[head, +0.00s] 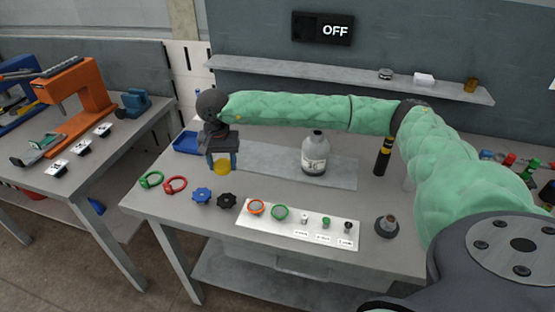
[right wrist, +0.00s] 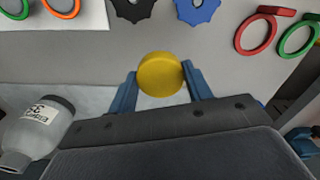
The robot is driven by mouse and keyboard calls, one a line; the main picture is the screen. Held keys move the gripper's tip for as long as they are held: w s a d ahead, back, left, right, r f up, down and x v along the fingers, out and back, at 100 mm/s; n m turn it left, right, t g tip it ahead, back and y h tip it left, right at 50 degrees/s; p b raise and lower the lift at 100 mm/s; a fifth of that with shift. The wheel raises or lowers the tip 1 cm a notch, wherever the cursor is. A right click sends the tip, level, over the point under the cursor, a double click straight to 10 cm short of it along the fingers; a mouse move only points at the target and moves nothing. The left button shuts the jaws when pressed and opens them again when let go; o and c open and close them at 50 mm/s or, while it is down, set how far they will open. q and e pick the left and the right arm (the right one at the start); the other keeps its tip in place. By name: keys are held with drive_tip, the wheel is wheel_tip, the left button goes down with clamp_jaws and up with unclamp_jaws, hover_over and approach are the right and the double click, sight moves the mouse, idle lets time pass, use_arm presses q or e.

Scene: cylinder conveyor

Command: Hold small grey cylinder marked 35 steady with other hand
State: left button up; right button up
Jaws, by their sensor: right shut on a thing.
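My left gripper is not in view.
Red (head: 175,185) and green (head: 152,179) rings and blue (head: 201,195) and black (head: 227,200) star knobs lie at the front left. A white board (head: 290,232) holds small parts. A black-and-yellow tool (head: 383,157) stands right of the cylinder. A blue tray (head: 186,143) is behind.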

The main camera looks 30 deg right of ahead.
drive_tip(key=w+d+m, duration=0.2)
drive_tip(key=d+m, duration=0.1)
drive_tip(key=m, duration=0.1)
wheel_tip(320, 180, up, 3)
drive_tip(key=m+p, duration=0.3)
drive_tip(key=m, duration=1.4)
hover_over(269, 158)
wheel_tip(269, 158, down, 6)
drive_tip(key=p, duration=0.2)
drive_tip(key=shift+s+f+p, duration=0.1)
drive_tip(key=shift+f+p, duration=0.05)
drive_tip(key=shift+p, duration=0.2)
drive_tip(key=shift+f+p, duration=0.35)
drive_tip(key=shift+f, duration=0.2)
drive_tip(key=shift+f+p, duration=0.45)
drive_tip(key=shift+f, duration=0.85)
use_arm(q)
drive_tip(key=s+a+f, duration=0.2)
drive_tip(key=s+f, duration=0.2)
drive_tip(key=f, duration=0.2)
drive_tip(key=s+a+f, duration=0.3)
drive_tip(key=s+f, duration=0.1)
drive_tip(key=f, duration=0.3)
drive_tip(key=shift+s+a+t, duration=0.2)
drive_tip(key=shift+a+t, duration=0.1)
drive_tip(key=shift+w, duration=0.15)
use_arm(e)
drive_tip(key=shift+f, duration=0.1)
